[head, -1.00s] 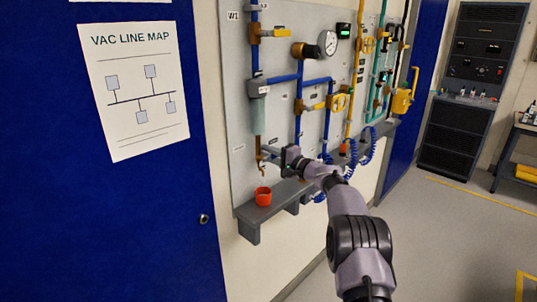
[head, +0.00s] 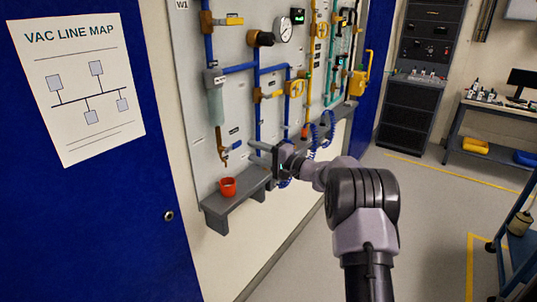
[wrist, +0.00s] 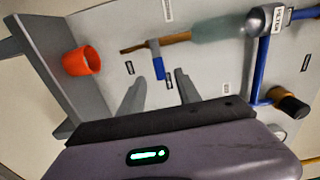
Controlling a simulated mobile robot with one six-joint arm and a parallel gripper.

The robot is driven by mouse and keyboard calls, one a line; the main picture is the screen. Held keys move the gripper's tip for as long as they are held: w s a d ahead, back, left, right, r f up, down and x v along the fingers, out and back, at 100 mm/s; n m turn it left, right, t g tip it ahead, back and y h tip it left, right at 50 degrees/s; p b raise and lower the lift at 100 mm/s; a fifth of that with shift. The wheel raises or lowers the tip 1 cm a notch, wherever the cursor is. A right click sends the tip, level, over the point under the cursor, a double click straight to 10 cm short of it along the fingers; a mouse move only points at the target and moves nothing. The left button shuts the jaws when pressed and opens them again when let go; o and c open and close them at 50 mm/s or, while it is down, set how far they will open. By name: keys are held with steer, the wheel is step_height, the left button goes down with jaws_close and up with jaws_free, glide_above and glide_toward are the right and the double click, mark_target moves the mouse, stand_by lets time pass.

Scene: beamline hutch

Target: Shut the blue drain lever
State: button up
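The blue drain lever (wrist: 158,66) sticks out sideways from the brass drain pipe (wrist: 160,43) under the clear filter bowl (wrist: 218,30), roughly square to the pipe in the wrist view. In the head view the drain pipe (head: 221,144) hangs below the filter bowl (head: 215,104), and the lever is small there. My gripper (wrist: 160,77) is open, with its two fingers apart and the lever's free end in line with the gap between them. I cannot tell its depth between them. In the head view my gripper (head: 258,151) is right of the drain, with a visible gap.
A red cup (head: 227,187) stands on the grey shelf (head: 218,205) below the drain; the cup also shows in the wrist view (wrist: 78,62). Blue coiled hoses (head: 328,128) hang right of my gripper. Yellow-handled valves (head: 296,88) sit on the panel. Open floor lies to the right.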

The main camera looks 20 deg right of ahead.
steer(key=v, duration=0.5)
steer(key=shift+s+d+p, duration=0.25)
steer(key=shift+s+p, duration=0.05)
steer(key=shift+p, duration=0.05)
steer(key=s+a+r+n+g, duration=0.2)
steer(key=s+a+r+g, duration=0.1)
steer(key=s+a, duration=0.3)
steer(key=s+a+r+n+g, duration=0.1)
steer(key=s+a+r+g, duration=0.2)
steer(key=s+a, duration=0.35)
steer(key=s+a+n+g+h, duration=0.1)
steer(key=s+a+g, duration=0.1)
steer(key=s+a, duration=0.35)
steer(key=s+a+n+g+h, duration=0.1)
steer(key=s+a+h, duration=0.1)
steer(key=s, duration=0.7)
steer(key=s+d+f+h, duration=0.2)
steer(key=s, duration=0.7)
steer(key=s+d+f+n+h, duration=0.1)
steer(key=s+d+f+h, duration=0.1)
steer(key=s, duration=0.7)
steer(key=shift+d+f+h, duration=0.2)
steer(key=shift+f+h, duration=0.1)
steer(key=shift+h, duration=0.5)
